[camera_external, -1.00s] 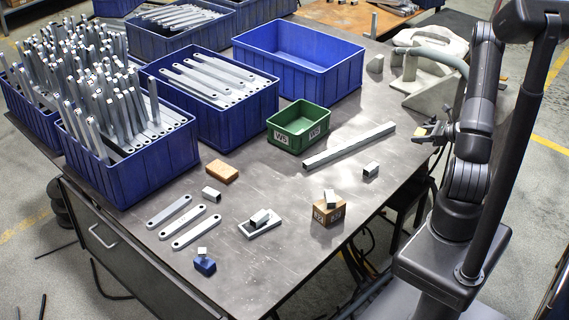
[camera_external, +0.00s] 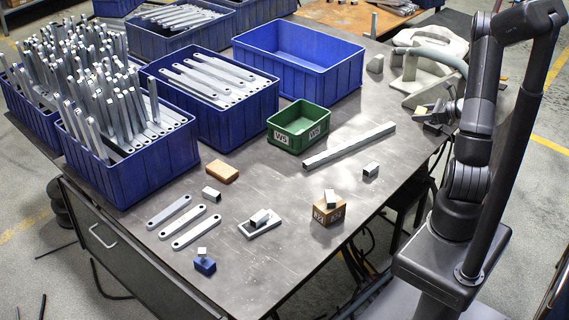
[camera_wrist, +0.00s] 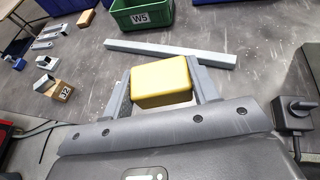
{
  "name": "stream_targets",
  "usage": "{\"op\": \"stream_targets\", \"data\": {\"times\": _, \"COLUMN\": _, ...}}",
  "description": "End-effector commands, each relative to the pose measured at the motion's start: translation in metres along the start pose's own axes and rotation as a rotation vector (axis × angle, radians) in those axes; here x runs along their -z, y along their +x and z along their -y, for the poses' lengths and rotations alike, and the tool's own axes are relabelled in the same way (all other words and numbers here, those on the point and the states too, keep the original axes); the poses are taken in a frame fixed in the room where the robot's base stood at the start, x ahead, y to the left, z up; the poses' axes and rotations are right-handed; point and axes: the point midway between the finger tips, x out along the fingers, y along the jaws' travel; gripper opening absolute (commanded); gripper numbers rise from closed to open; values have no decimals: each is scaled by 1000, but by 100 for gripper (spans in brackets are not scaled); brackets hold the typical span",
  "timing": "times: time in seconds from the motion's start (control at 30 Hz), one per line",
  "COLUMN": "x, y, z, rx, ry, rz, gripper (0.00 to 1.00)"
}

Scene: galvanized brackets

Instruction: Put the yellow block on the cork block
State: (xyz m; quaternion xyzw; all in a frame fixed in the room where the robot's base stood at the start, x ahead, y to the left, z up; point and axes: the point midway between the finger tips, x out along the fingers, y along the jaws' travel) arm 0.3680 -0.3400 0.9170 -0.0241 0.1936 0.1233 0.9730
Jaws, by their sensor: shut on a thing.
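The yellow block (camera_wrist: 162,82) is held between the two fingers of my gripper (camera_wrist: 163,88), seen close up in the wrist view. In the external view, my gripper (camera_external: 424,113) is at the right edge of the table, with the small yellow block (camera_external: 419,111) at its tip. A flat tan-brown block, which looks like the cork block (camera_external: 222,171), lies on the table left of centre, its top bare. It also shows at the upper left of the wrist view (camera_wrist: 85,18). My gripper is well to the right of it.
A brown labelled cube (camera_external: 328,212) carries a small metal piece. A green bin (camera_external: 298,127) and a long metal bar (camera_external: 349,145) lie between my gripper and the cork block. Blue crates (camera_external: 215,118) line the back. Several brackets lie in front.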

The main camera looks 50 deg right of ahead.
Motion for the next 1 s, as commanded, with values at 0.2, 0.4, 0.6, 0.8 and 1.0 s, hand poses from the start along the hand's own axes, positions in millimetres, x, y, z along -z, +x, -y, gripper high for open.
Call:
{"op": "stream_targets", "data": {"times": 0.2, "x": -18, "y": 57, "z": 2, "rx": -72, "ry": -31, "rz": 1, "gripper": 28}}
{"op": "stream_targets", "data": {"times": 0.4, "x": -47, "y": 140, "z": -10, "rx": -163, "ry": -68, "rz": 1, "gripper": 28}}
{"op": "stream_targets", "data": {"times": 0.6, "x": -84, "y": 234, "z": -46, "rx": -256, "ry": -107, "rz": 2, "gripper": 28}}
{"op": "stream_targets", "data": {"times": 0.8, "x": -122, "y": 321, "z": -103, "rx": -338, "ry": -141, "rz": 3, "gripper": 28}}
{"op": "stream_targets", "data": {"times": 1.0, "x": -156, "y": 393, "z": -177, "rx": -409, "ry": -170, "rz": 3, "gripper": 28}}
